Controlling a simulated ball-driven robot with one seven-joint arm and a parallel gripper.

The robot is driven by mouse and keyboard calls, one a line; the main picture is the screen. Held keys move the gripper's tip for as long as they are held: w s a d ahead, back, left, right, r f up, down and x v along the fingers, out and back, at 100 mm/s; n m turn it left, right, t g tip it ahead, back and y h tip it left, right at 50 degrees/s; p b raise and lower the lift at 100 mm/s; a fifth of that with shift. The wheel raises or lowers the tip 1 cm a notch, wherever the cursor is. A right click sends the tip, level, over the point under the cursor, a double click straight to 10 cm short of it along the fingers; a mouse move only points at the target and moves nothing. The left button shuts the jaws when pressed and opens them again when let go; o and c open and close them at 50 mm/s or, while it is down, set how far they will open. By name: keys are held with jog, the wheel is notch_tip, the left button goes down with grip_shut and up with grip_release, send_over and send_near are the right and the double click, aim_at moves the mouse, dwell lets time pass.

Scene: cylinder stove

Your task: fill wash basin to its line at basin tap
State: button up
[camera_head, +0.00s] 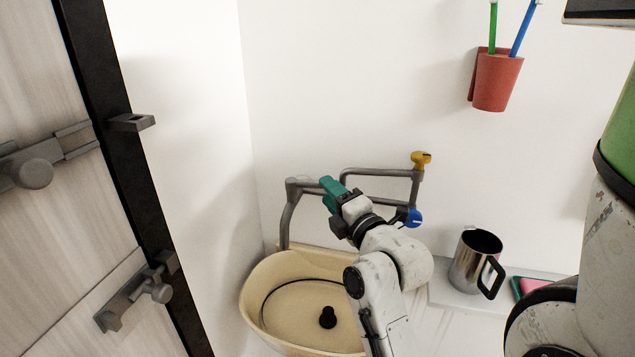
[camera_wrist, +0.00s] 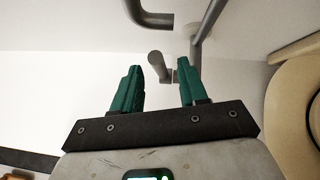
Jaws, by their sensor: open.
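The cream wash basin (camera_head: 262,290) stands low in the corner, with a dark line around its inside wall and a black plug-like piece (camera_head: 327,318) on its floor. I make out no water in it. The basin tap (camera_head: 380,172) is grey piping on the wall, with a yellow knob (camera_head: 421,160) and a blue knob (camera_head: 414,218). My gripper (camera_head: 329,192) is open, at the piping above the basin. In the wrist view, a grey pipe stub (camera_wrist: 157,66) shows between or just beyond the fingertips (camera_wrist: 160,75); contact is unclear. The basin (camera_wrist: 284,100) shows at right there.
A steel mug (camera_head: 470,262) stands on a pale shelf (camera_head: 445,293) right of the basin, beside a green and pink item (camera_head: 530,285). A red cup (camera_head: 497,82) with green and blue sticks hangs on the wall. A door with latches (camera_head: 130,295) is at left.

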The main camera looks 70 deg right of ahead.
aim_at(311, 185)
jog(key=p+x, duration=0.1)
jog(key=x, duration=0.4)
jog(key=shift+w+d+r, duration=0.1)
jog(key=shift+w+d, duration=0.15)
jog(key=shift+w, duration=0.05)
grip_shut()
dwell(0.4)
